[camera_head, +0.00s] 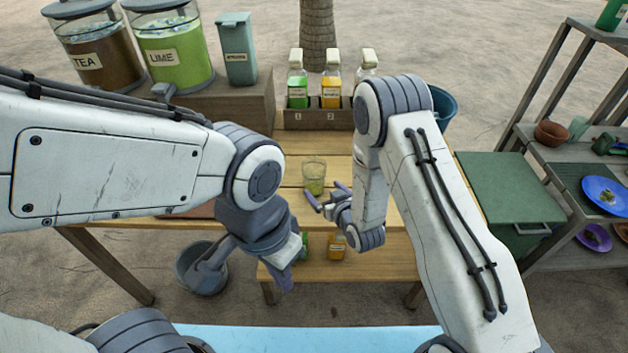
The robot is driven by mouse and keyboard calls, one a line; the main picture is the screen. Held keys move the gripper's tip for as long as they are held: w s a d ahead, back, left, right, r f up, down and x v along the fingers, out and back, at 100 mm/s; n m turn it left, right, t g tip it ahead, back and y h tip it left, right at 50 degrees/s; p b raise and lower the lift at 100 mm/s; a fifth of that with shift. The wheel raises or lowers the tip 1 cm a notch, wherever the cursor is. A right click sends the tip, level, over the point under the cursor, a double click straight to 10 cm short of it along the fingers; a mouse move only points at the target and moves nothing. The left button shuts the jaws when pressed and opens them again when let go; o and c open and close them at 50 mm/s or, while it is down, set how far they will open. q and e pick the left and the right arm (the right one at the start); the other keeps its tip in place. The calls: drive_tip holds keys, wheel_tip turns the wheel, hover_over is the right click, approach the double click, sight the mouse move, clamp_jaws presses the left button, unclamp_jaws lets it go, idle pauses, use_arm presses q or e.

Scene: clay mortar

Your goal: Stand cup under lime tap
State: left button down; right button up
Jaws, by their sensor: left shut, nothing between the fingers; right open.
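A clear cup (314,170) stands upright on the wooden table, its lower part looking greenish. My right gripper (327,196) is open just in front of the cup, slightly to its right; I cannot tell whether its fingers touch it. My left gripper (288,278) is shut and empty, low near the table's front edge and pointing down. The lime dispenser (180,55), a clear jar of green drink labelled LIME, stands on the raised shelf at back left. Its tap (165,90) shows at the front, partly hidden by my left arm.
The tea dispenser (100,60) and a grey-green bin (237,50) flank the lime one. A rack of bottles (328,100) stands behind the cup. A green-lidded box (510,190) and a shelf with a blue plate (605,193) are at right. A bucket (195,275) is below left.

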sight(318, 185)
drive_tip(key=x, duration=0.2)
drive_tip(key=shift+w+a, duration=0.15)
drive_tip(key=shift+w, duration=0.15)
drive_tip(key=p+x, duration=0.1)
drive_tip(key=x, duration=0.3)
drive_tip(key=shift+s+a, duration=0.1)
drive_tip(key=shift+a, duration=0.05)
drive_tip(key=shift+w+a+f, duration=0.2)
drive_tip(key=shift+w+f, duration=0.05)
drive_tip(key=shift+w, duration=0.3)
drive_tip(key=c, duration=1.4)
drive_tip(key=shift+r, duration=0.15)
